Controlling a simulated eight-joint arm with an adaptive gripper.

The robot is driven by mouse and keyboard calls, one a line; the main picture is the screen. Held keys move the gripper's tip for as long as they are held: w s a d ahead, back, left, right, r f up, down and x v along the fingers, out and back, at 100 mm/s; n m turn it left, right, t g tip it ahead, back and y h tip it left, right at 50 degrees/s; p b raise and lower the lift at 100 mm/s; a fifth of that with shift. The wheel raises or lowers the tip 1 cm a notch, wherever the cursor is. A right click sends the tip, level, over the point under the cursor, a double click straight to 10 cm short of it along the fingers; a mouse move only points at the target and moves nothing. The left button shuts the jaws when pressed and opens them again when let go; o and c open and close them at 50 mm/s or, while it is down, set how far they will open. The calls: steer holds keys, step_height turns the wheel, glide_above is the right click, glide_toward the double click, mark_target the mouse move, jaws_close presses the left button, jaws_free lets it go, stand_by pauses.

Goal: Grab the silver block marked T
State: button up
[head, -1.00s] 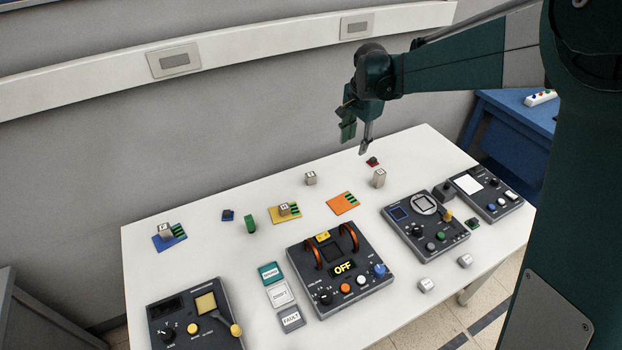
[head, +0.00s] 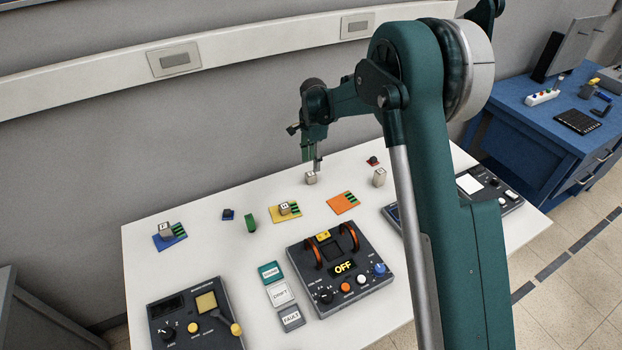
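Several small silver blocks stand on the white table. One block (head: 311,178) is at the back middle, directly below my gripper (head: 314,165). A taller block (head: 379,178) stands to its right. Another block (head: 284,209) sits on a yellow plate, and one (head: 165,230) sits on a blue plate at the left. The marks on their tops are too small to read, so I cannot tell which bears the T. My gripper points down with its fingers slightly apart and nothing visibly held. Its fingertips are at or just above the back middle block; contact is unclear.
A control box reading OFF (head: 343,267) stands at the front middle, another (head: 195,318) at front left. My arm hides the table's right part.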

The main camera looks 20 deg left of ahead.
mark_target(311, 174)
steer(key=shift+a+f, duration=0.4)
steer(key=shift+f, duration=0.15)
steer(key=shift+f, duration=0.1)
steer(key=shift+f, duration=1.15)
steer(key=shift+f, duration=0.15)
steer(key=shift+f+b, duration=0.3)
steer(key=shift+f, duration=2.2)
steer(key=c, duration=1)
steer(key=shift+r, duration=0.2)
steer(key=shift+c, duration=0.2)
